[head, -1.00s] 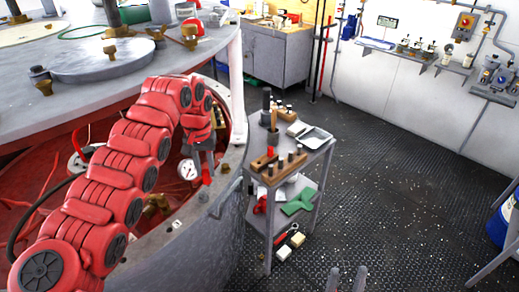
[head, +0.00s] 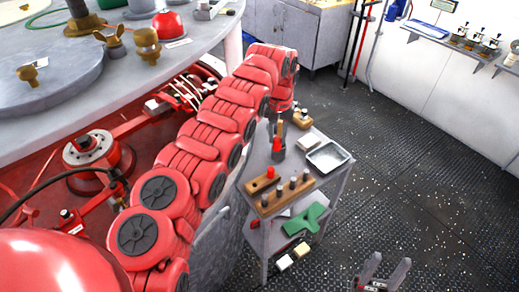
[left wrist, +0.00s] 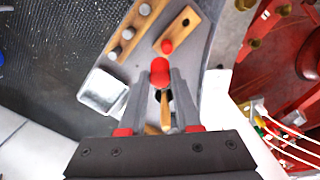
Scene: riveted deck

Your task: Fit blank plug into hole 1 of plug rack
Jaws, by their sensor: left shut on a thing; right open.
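My left gripper (head: 278,132) is over the cart, pointing down, shut on a red-topped plug (head: 277,145), which I take as the blank plug. In the left wrist view the plug (left wrist: 160,70) shows between the fingertips (left wrist: 160,80); its lower part is hidden. The plug rack (head: 257,187) is a wooden block on the cart with a dark open hole and another red knob (head: 270,172). It also shows in the left wrist view (left wrist: 178,30), beyond the fingertips. The held plug is apart from it. Hole numbers are not readable. My right gripper (head: 384,268) is open and empty, low at front right.
Beside the rack, a second wooden block (head: 285,197) holds several grey pegs. A metal tray (head: 328,157), a white block (head: 309,141) and a dark cup with a tool handle share the cart top. A large red-lined vessel stands left; deck is clear to the right.

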